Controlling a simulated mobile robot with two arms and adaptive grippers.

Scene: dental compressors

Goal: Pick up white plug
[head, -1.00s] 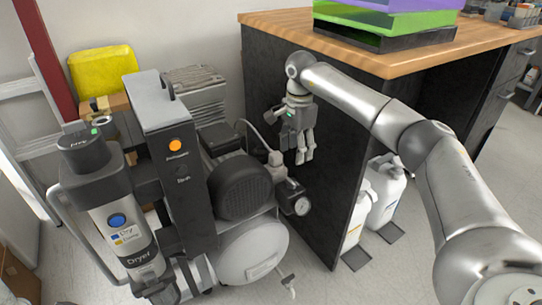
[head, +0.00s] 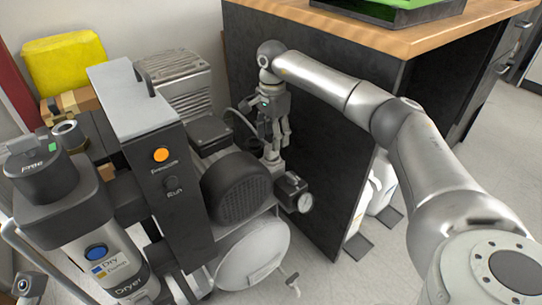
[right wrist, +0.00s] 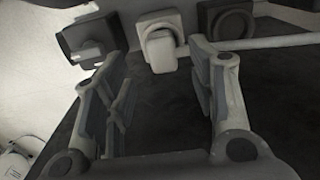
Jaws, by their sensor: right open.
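The white plug (right wrist: 160,50) shows in the right wrist view as a pale, rounded, angled piece against a light square fitting. It lies between the fingers of my right gripper (right wrist: 163,68) in the picture, near their tips, with a gap on both sides. In the head view my right gripper (head: 276,148) points down beside the compressor (head: 238,188), above the pressure gauge. Its fingers are apart and hold nothing. In that view the fingers largely cover the plug, and a cable loops just left of them. I cannot tell how far the fingertips are from the plug. My left gripper is not in view.
The pressure gauge (head: 304,202) sticks out just below my right gripper. The dark side panel (head: 330,165) of the wooden-topped bench (head: 400,40) stands close on the right. The dryer column (head: 105,255) is at left. White jugs (head: 382,185) stand under the bench.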

